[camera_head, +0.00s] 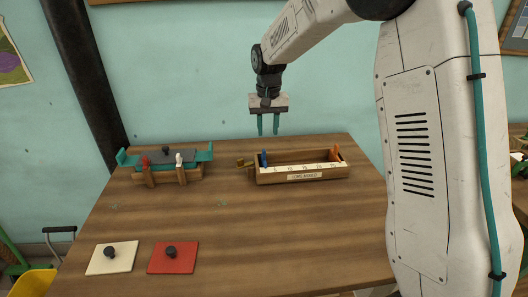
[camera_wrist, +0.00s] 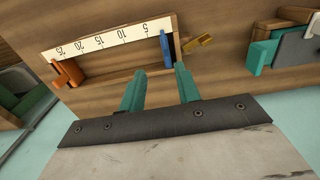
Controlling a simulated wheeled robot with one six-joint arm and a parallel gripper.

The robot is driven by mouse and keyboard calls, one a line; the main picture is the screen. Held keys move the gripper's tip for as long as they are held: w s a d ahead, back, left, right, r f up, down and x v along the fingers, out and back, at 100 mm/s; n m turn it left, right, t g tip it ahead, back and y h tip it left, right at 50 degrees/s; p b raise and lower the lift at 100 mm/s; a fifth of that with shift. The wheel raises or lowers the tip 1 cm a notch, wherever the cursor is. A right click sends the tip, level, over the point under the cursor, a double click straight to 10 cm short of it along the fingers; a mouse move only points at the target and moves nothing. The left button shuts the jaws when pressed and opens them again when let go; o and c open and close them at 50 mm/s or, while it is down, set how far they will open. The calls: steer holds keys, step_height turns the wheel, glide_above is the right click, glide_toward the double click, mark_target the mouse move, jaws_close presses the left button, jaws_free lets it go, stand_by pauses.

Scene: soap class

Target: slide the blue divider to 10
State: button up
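The blue divider (camera_head: 264,158) stands at the left end of the long wooden mould box (camera_head: 303,176), on the low side of the 5 mark. In the wrist view the blue divider (camera_wrist: 167,47) is at the right end of the upside-down number strip (camera_wrist: 100,40), beyond the 5; the 10 lies further left. The orange divider (camera_head: 336,153) stands at the high end, near 25; it also shows in the wrist view (camera_wrist: 68,73). My gripper (camera_head: 268,126) hangs above and behind the box, near its left end. Its two teal fingers are apart with nothing between them.
A brass clamp or knob (camera_head: 243,163) sticks out at the box's left end. A teal and wooden stand (camera_head: 168,177) with red and white pegs is at the back left. A cream plate (camera_head: 112,260) and a red plate (camera_head: 173,262) lie at the front. The middle table is clear.

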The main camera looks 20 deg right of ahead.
mark_target(264, 150)
steer(key=w+f, duration=0.1)
steer(key=f, duration=0.1)
steer(key=w+f, duration=0.1)
steer(key=w, duration=0.1)
steer(key=shift+a+f, duration=0.15)
steer(key=shift+f, duration=0.2)
step_height(264, 150, down, 7)
steer(key=shift+f, duration=0.15)
steer(key=shift+s, duration=0.1)
jaws_close()
